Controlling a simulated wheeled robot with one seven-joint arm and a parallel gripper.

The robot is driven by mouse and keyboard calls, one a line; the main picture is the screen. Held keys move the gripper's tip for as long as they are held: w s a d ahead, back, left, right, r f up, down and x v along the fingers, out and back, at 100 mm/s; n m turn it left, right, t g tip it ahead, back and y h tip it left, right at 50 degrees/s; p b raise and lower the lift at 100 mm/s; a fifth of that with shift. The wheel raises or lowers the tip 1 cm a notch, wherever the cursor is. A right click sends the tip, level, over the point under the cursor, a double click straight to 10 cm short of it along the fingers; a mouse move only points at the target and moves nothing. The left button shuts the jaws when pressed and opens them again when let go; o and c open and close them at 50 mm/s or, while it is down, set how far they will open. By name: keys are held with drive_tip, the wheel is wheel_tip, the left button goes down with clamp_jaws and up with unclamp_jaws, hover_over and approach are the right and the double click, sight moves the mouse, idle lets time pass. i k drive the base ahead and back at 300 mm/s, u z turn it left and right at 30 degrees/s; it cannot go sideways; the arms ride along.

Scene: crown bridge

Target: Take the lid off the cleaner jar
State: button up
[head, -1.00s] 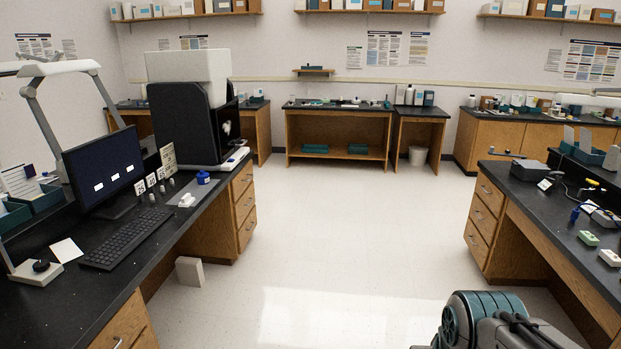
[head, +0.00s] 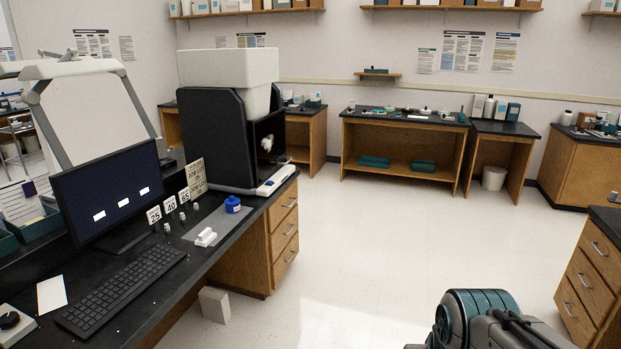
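A small blue jar (head: 232,204) stands on the left bench, near its right edge and in front of the black machine; it may be the cleaner jar. Its top looks blue, but it is too small to tell the lid from the body. My gripper is not in view. Only a teal and grey part of my arm shows at the bottom right, well away from the jar.
The left bench (head: 203,254) holds a monitor (head: 112,192), a keyboard (head: 122,288), number cards, a white block (head: 206,237) and the black machine (head: 215,140). A box (head: 214,304) stands on the floor. The middle floor (head: 400,240) is clear. Drawers (head: 590,275) stand at right.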

sight(232, 201)
drive_tip(key=u, duration=0.25)
drive_tip(key=i, duration=1.65)
drive_tip(key=u, duration=0.4)
drive_tip(key=i, duration=1.95)
drive_tip(key=u, duration=0.2)
